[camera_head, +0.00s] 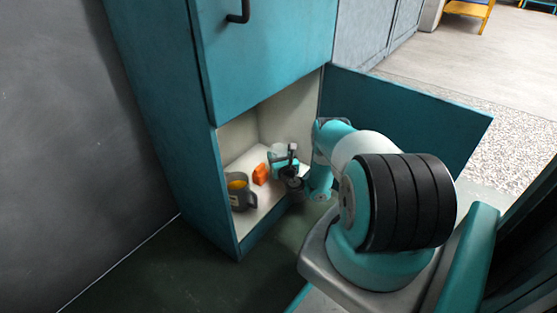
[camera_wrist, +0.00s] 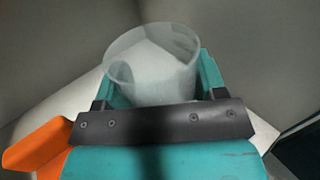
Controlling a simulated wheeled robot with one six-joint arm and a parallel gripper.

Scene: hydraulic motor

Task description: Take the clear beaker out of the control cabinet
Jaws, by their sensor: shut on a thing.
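The clear beaker (camera_wrist: 153,60) is between the two fingers of my gripper (camera_wrist: 155,85) in the wrist view, with its open rim towards the camera. My gripper is shut on it. In the head view my gripper (camera_head: 287,165) reaches into the lower compartment of the teal control cabinet (camera_head: 245,228), and the beaker is mostly hidden there behind the gripper. The cabinet's lower door (camera_head: 415,115) stands open to the right. I cannot tell whether the beaker touches the compartment floor.
An orange block (camera_head: 261,174) is on the compartment floor just left of my gripper; an orange thing (camera_wrist: 35,145) shows at lower left in the wrist view. A grey mug (camera_head: 240,192) with yellowish contents stands near the front left. Compartment walls are close around the gripper.

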